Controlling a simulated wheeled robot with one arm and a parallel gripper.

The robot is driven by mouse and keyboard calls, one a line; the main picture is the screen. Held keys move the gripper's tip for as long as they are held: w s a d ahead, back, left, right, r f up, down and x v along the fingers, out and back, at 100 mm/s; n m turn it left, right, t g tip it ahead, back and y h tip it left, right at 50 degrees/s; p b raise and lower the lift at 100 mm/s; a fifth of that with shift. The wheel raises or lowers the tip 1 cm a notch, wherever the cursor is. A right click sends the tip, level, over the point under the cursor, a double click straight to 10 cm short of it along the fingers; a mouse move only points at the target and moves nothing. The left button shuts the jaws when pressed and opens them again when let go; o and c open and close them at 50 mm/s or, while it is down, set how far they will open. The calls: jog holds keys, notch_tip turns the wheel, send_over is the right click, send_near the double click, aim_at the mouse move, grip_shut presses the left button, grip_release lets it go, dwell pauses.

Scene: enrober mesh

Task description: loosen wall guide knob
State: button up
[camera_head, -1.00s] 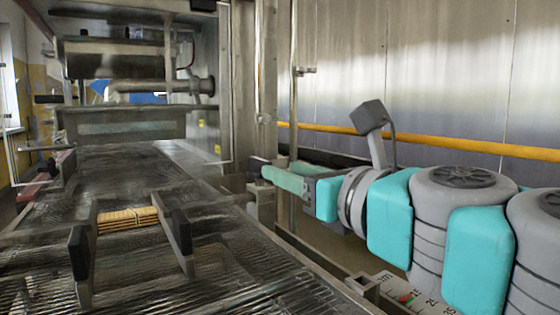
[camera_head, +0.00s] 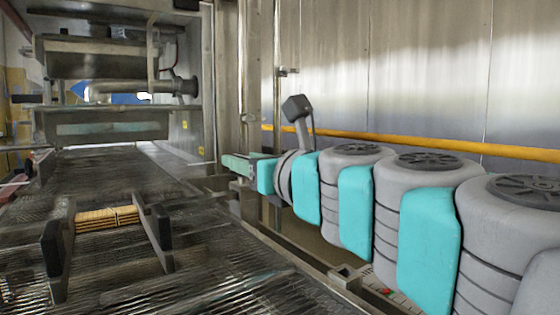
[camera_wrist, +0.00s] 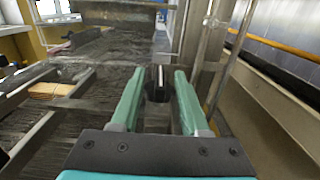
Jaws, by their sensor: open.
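My gripper (camera_wrist: 159,73) is open, with its two teal fingers pointing forward in the wrist view. A small dark knob-like part (camera_wrist: 157,94) with a bright, shiny streak shows in the gap between the fingers. It looks apart from both fingers, but I cannot tell how deep it sits between them. In the head view my gripper (camera_head: 237,165) is beside the right edge of the mesh belt (camera_head: 230,250), near a metal upright. The knob cannot be made out there. Guide rails (camera_head: 153,232) with black ends stand over the belt.
A golden-brown ribbed block (camera_head: 106,218) lies between the guide rails. The metal upright (camera_head: 250,110) stands close to my gripper. The enrober housing (camera_head: 115,125) is ahead at the belt's far end. A yellow pipe (camera_head: 420,143) runs along the wall at right.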

grip_shut()
jog(key=shift+r+n+g+y+p, duration=0.25)
jog(key=shift+n+g+y+p, duration=0.4)
jog(key=shift+p, duration=0.6)
jog(key=shift+w+d+n+g+y+p, duration=0.1)
jog(key=shift+d+n+g+y+p, duration=0.05)
jog(key=shift+n+g+y+p, duration=0.4)
jog(key=shift+w+d+n+g+y+p, duration=0.1)
jog(key=shift+n+g+y+p, duration=0.3)
jog(key=shift+g+y, duration=0.2)
jog(key=n+g, duration=0.1)
jog(key=n+g+y, duration=0.2)
jog(key=g, duration=0.1)
jog(key=shift+w+d+f, duration=0.1)
jog(key=shift+w+f, duration=0.15)
jog(key=shift+w, duration=0.05)
jog(key=shift+w+n+g+y, duration=0.1)
jog(key=shift+n+g+y, duration=0.3)
jog(key=shift+n+g, duration=0.9)
jog(key=shift+w+n+g+y, duration=0.1)
jog(key=shift+n+g+y, duration=0.45)
jog(key=shift+g, duration=1.25)
jog(key=shift+r+n+g, duration=0.1)
jog(key=shift+n+g, duration=0.2)
jog(key=shift+n, duration=0.05)
